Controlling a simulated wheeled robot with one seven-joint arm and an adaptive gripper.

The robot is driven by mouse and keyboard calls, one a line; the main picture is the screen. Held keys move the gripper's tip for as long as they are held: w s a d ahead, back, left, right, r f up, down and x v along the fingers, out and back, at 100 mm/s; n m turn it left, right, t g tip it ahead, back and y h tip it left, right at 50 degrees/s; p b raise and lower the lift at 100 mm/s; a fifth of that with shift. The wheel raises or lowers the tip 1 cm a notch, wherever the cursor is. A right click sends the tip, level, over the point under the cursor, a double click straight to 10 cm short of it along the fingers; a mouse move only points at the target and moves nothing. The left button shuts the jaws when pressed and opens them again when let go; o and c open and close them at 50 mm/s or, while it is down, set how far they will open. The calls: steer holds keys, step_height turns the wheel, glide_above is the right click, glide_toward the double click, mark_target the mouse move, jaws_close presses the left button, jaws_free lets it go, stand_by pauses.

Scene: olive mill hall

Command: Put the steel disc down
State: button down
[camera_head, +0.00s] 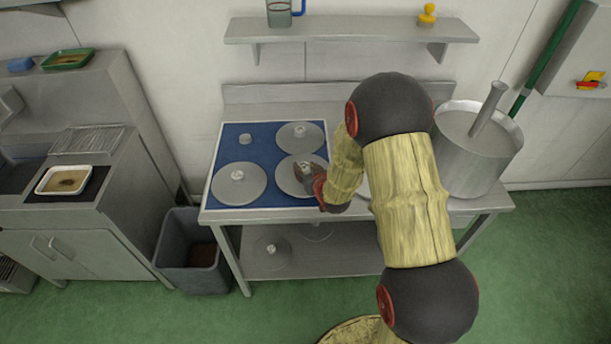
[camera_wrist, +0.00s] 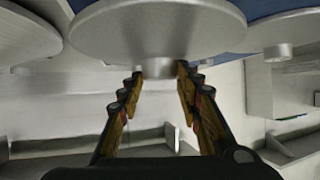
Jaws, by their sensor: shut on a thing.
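A round steel disc (camera_head: 288,180) with a knob on top is over the blue mat (camera_head: 262,138), towards its right side, in the head view. My gripper (camera_head: 307,172) is at this disc, shut on its knob. In the wrist view the same disc (camera_wrist: 155,22) fills the top middle, with its knob between the fingertips of my gripper (camera_wrist: 159,72). The disc looks about level; whether it touches the mat or hangs just above it cannot be told. My arm hides part of the bench to its right.
Two more knobbed discs lie on the mat, one at the left (camera_head: 236,184) and one behind (camera_head: 299,137). A small steel cylinder (camera_head: 246,139) stands back left. A large steel pot (camera_head: 474,155) stands at the bench's right. A grey bin (camera_head: 190,250) stands at the bench's left.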

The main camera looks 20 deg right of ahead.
steer(key=shift+w+f+b, duration=0.1)
steer(key=shift+f+b, duration=0.2)
steer(key=shift+f, duration=1.3)
steer(key=shift+f, duration=0.15)
steer(key=c, duration=1.3)
jaws_free()
steer(key=shift+o, duration=0.3)
